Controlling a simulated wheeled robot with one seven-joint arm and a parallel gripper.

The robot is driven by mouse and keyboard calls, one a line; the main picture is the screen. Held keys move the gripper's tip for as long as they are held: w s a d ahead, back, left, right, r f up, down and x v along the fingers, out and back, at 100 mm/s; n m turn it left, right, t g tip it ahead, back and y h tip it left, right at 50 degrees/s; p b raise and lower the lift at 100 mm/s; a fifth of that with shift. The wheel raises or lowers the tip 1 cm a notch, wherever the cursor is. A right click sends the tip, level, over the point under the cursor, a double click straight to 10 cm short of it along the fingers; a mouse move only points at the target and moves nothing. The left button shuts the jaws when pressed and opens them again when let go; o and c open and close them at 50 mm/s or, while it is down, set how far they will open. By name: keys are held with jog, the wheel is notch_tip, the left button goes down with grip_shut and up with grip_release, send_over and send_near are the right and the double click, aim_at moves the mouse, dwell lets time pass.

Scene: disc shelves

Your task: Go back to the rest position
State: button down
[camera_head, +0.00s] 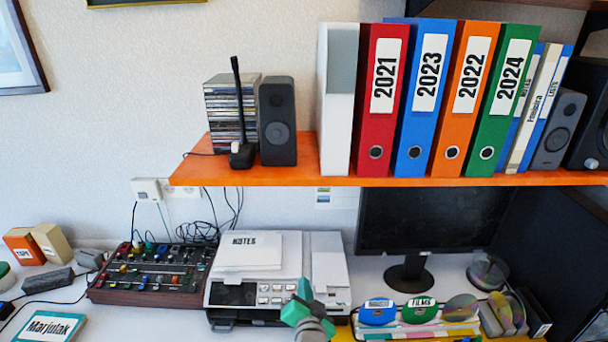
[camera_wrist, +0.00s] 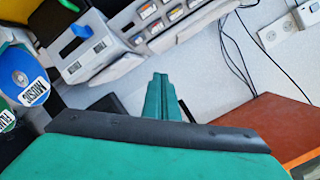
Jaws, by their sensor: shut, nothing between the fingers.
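My gripper (camera_head: 305,292) shows at the bottom centre of the head view, in front of the grey desk machine (camera_head: 262,291). Its green fingers point up and are closed together with nothing between them. In the wrist view my gripper (camera_wrist: 160,82) shows its two green fingers side by side and touching, in front of the pale wall. Nothing touches the fingertips that I can see.
An orange shelf (camera_head: 300,176) with binders and speakers hangs above the desk. A dark monitor (camera_head: 425,220) and a yellow holder (camera_head: 340,332) with discs stand right of my gripper. A mixer (camera_head: 150,275) stands left. A blue disc (camera_wrist: 22,72) shows in the wrist view.

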jog(key=s+f+n, duration=0.1)
jog(key=s+f, duration=0.3)
jog(key=s, duration=0.3)
jog(key=s+d+f+n, duration=0.1)
jog(key=s+f, duration=0.3)
jog(key=s, duration=0.2)
jog(key=s+d+f+n+h, duration=0.1)
jog(key=s+f, duration=0.3)
jog(key=s, duration=0.3)
jog(key=shift+s+f+n, duration=0.2)
jog(key=shift+s+n, duration=0.1)
jog(key=shift+s, duration=0.05)
jog(key=s+a+r+n, duration=0.1)
jog(key=s+r+n, duration=0.1)
jog(key=s, duration=1)
jog(key=s+a+r+n, duration=0.1)
jog(key=s+r+n, duration=0.1)
jog(key=s, duration=1)
jog(key=shift+s+a+t, duration=0.15)
jog(key=shift+s+t, duration=0.05)
jog(key=shift+t, duration=0.1)
jog(key=shift+s, duration=0.1)
